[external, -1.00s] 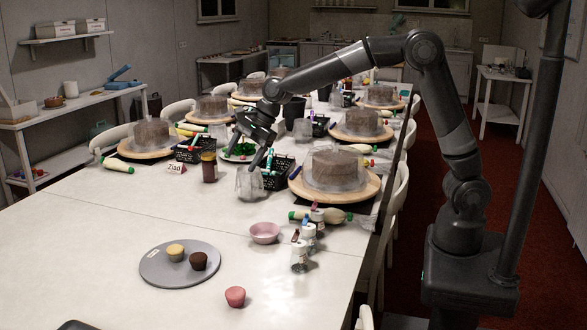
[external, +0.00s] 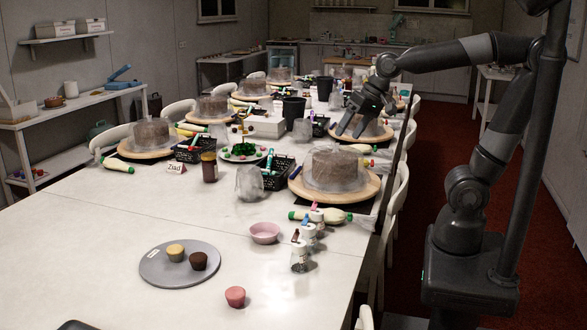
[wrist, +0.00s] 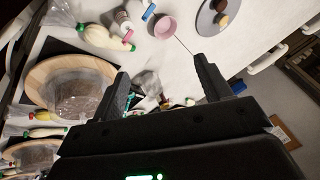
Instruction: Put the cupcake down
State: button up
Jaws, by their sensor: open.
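A pink cupcake (external: 235,296) stands upright on the bare white table near the front. A yellow cupcake (external: 175,252) and a dark brown cupcake (external: 198,261) stand on a round grey plate (external: 160,277) with a small white label. The plate also shows at the top of the wrist view (wrist: 205,24); the pink cupcake is not seen there. My gripper (external: 350,130) is open and empty, above the table's right side in front of a covered cake, well back from all three cupcakes. Its two spread fingers also show in the wrist view (wrist: 162,70).
A pink bowl (external: 265,232) and several small bottles (external: 299,257) stand right of the plate. Behind are a covered cake on a wooden turntable (external: 362,187), a piping bag (external: 325,215), a clear crumpled bag (external: 249,183) and a black basket (external: 279,172).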

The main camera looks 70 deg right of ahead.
jog(key=s+d+f+n+h, duration=0.1)
jog(key=s+n, duration=0.4)
jog(key=s, duration=0.5)
notch_tip(320, 180, down, 2)
jog(key=shift+s+d+f+n, duration=0.2)
jog(key=shift+d+n, duration=0.1)
jog(key=shift+d, duration=0.5)
